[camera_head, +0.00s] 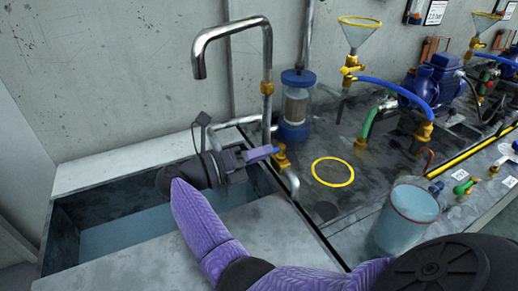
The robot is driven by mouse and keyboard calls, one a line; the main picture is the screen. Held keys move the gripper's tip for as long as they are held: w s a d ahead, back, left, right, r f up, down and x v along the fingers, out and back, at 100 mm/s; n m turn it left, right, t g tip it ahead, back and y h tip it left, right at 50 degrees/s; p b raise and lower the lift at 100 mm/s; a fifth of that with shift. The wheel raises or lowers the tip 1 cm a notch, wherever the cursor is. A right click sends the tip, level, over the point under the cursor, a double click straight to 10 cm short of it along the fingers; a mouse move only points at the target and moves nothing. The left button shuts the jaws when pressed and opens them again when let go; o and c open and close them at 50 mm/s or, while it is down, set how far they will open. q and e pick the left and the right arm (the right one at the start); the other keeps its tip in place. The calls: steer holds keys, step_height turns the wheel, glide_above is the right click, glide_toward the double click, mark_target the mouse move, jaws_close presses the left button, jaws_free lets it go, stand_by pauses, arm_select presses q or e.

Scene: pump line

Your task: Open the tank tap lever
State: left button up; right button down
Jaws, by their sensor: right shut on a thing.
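The tank tap is a brass valve (281,157) on a metal pipe at the right edge of the open tank. Its blue lever (263,152) points left from the brass body, roughly level. My right gripper (243,157) reaches in from the lower right over the tank, with its black fingers shut on the left end of the lever. The fingers hide that end of the lever. My left gripper is not in view.
The water tank (112,175) has a pale rim. A tall bent steel spout (231,29) rises behind my gripper. A blue-capped clear filter (297,100) stands behind the tap.

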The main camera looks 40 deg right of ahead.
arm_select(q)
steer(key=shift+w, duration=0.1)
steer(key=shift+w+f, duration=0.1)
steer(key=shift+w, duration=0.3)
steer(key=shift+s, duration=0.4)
